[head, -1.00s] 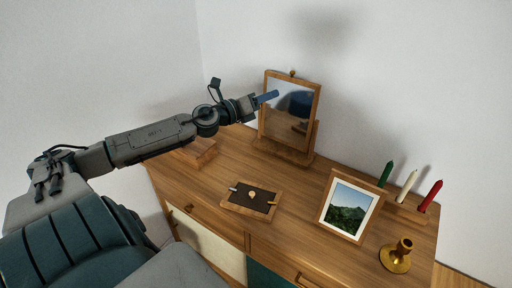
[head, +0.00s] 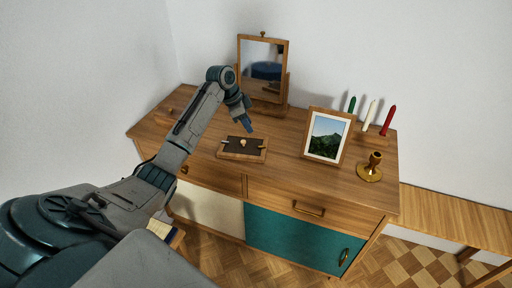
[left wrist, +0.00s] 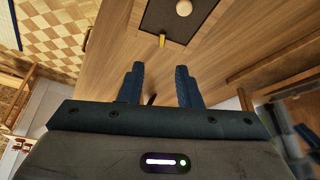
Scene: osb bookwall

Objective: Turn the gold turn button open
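A small wooden box (head: 241,157) with a dark lid panel (head: 232,146) lies on the dresser top. A pale round knob (head: 243,142) sits mid-panel. The gold turn button (left wrist: 162,41) is a short bar at the panel's edge in the left wrist view, lying across the line between panel and wooden rim. My left gripper (head: 248,124) is above the dresser behind the box in the head view. Its blue fingers (left wrist: 159,84) are apart with nothing between them, not touching the button. My right gripper is out of view.
A tilting mirror (head: 263,62) stands behind the left gripper. A framed landscape picture (head: 327,135), a brass candlestick (head: 370,168) and green, white and red candles (head: 371,115) are to the right. The dresser top (head: 285,140) is bare between box and picture.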

